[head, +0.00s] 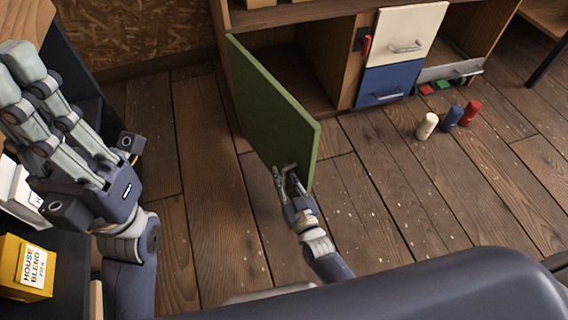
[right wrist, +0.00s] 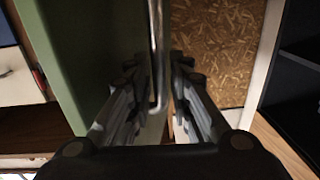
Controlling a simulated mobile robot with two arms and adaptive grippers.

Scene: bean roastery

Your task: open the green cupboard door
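The green cupboard door (head: 270,110) stands swung out from the cupboard, wide open, with the dark inside showing behind it. In the right wrist view the door (right wrist: 85,50) fills the left side. My right gripper (head: 287,172) is at the door's free edge. Its fingers are closed in around the metal bar handle (right wrist: 157,40), one on each side, and appear shut on it. My left gripper (head: 15,72) is raised at the left, away from the door. How far apart its fingers are is unclear.
A white drawer (head: 408,30) and a blue drawer (head: 388,84) are right of the opening. A yellow House Blend box (head: 25,268) sits on a dark shelf at lower left. Floor around the door is clear.

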